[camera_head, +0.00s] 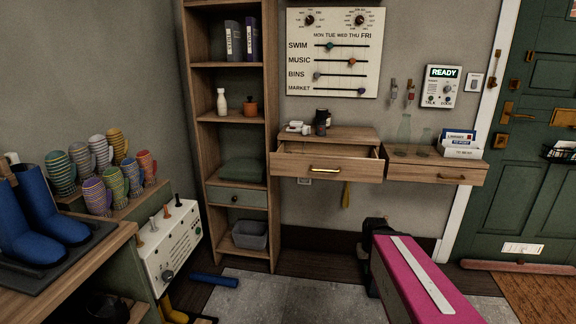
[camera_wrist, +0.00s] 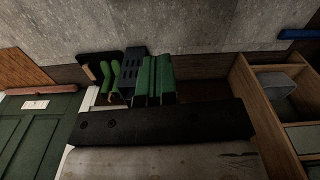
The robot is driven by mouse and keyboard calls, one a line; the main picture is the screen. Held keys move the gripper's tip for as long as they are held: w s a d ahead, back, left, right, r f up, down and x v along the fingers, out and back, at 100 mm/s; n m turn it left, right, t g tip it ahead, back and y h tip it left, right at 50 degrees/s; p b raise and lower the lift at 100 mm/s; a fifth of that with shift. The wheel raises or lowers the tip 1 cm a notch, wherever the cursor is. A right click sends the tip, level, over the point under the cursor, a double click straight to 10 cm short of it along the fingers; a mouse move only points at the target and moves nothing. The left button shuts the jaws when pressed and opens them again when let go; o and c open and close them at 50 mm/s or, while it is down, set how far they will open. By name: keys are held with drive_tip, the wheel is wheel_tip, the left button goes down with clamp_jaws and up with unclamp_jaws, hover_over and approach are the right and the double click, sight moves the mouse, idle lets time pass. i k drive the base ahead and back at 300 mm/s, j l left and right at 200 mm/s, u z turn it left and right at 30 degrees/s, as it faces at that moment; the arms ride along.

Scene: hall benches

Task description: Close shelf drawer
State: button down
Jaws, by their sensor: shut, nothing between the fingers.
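In the head view, the middle wall shelf (camera_head: 330,133) has its wooden drawer (camera_head: 318,169) pulled out, with a brass handle on its front. The gap behind the front shows along the top. My gripper (camera_head: 374,226) is dark, below and to the right of this drawer and apart from it. My pink arm hides part of it. In the wrist view, its green and dark fingers (camera_wrist: 147,66) are shut with nothing held. The drawer is not clearly made out there. The drawer (camera_head: 437,171) of the right wall shelf looks shut.
A tall shelf unit (camera_head: 271,200) stands left of the open drawer; its small drawer (camera_head: 237,197) looks shut. Glass vases (camera_head: 404,130) and a card box (camera_head: 462,150) stand on the right one. A bench with boots (camera_head: 35,226) is left.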

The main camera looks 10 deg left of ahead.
sight(344, 162)
drive_tip(key=i+l, duration=0.4)
drive_tip(key=l, duration=0.25)
drive_tip(key=i+l, duration=0.2)
drive_tip(key=l+u, duration=0.05)
drive_tip(key=l, duration=0.05)
